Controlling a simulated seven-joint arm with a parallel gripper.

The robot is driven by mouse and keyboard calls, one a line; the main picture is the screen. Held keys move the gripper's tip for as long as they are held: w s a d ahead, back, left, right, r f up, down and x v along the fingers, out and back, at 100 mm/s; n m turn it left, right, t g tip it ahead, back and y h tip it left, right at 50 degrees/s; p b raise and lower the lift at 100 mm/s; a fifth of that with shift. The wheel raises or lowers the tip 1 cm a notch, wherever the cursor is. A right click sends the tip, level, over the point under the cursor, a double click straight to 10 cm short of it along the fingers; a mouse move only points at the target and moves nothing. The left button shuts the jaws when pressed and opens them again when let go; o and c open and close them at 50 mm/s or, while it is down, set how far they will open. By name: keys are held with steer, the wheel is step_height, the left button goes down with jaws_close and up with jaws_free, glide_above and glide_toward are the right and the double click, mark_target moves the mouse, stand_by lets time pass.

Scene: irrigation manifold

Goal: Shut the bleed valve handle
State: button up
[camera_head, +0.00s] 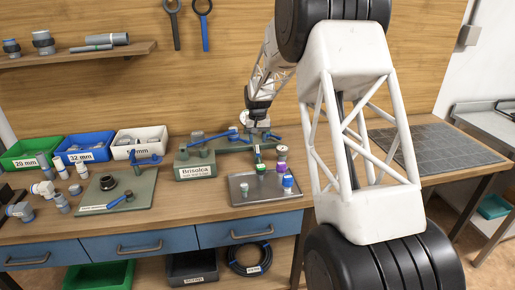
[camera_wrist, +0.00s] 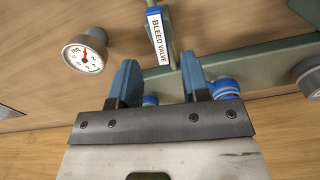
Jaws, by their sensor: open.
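The bleed valve handle (camera_wrist: 159,38) shows in the wrist view as an upright blue-edged bar with a white label reading BLEED VALVE. Its labelled part lies just beyond and between the two fingertips of my gripper (camera_wrist: 158,75). The fingers are apart, with a gap on each side of the handle; I see no contact. In the head view my gripper (camera_head: 258,118) is over the back of the bench, by the manifold, and the handle is hard to make out there.
A round pressure gauge (camera_wrist: 85,50) is left of the fingers, and a blue-collared fitting (camera_wrist: 224,88) sits close to the right finger. In the head view, a grey tray (camera_head: 248,199) with small capped parts and a green Brisolca block (camera_head: 196,168) stand nearby.

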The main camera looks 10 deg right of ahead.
mark_target(257, 149)
steer(key=shift+f, duration=2.35)
steer(key=shift+c, duration=0.4)
jaws_close()
